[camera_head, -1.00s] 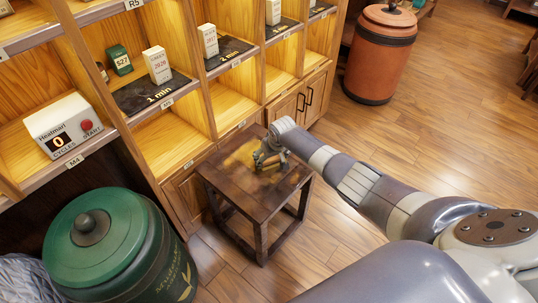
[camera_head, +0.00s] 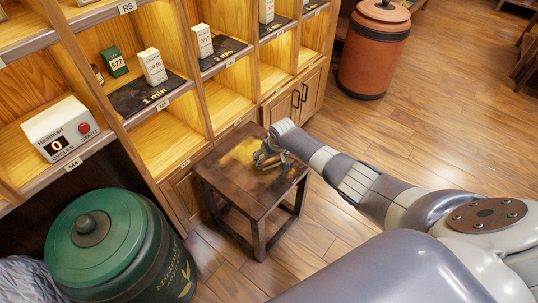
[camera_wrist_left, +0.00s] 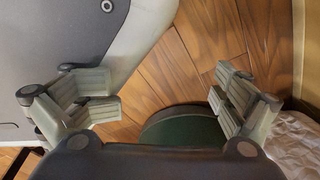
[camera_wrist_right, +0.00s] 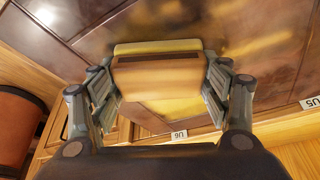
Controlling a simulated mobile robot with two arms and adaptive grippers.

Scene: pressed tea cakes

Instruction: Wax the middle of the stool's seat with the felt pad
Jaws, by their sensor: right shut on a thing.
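The stool (camera_head: 240,193) is a dark brown square wooden one in front of the shelf, with a yellowish patch on the shelf-side and middle part of its seat. My right gripper (camera_head: 266,160) is low over the seat, by the patch. In the right wrist view it is shut on the felt pad (camera_wrist_right: 155,76), a wooden block with a yellow edge, held between both fingers. The pad's underside is hidden, so I cannot tell whether it touches the seat. My left gripper (camera_wrist_left: 155,95) is open and empty above the floor, outside the head view.
A green lidded drum (camera_head: 110,245) stands left of the stool. The shelf unit (camera_head: 185,162) with boxes and a Heatmart device (camera_head: 62,128) runs behind it. A reddish-brown canister (camera_head: 373,55) stands at the back right.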

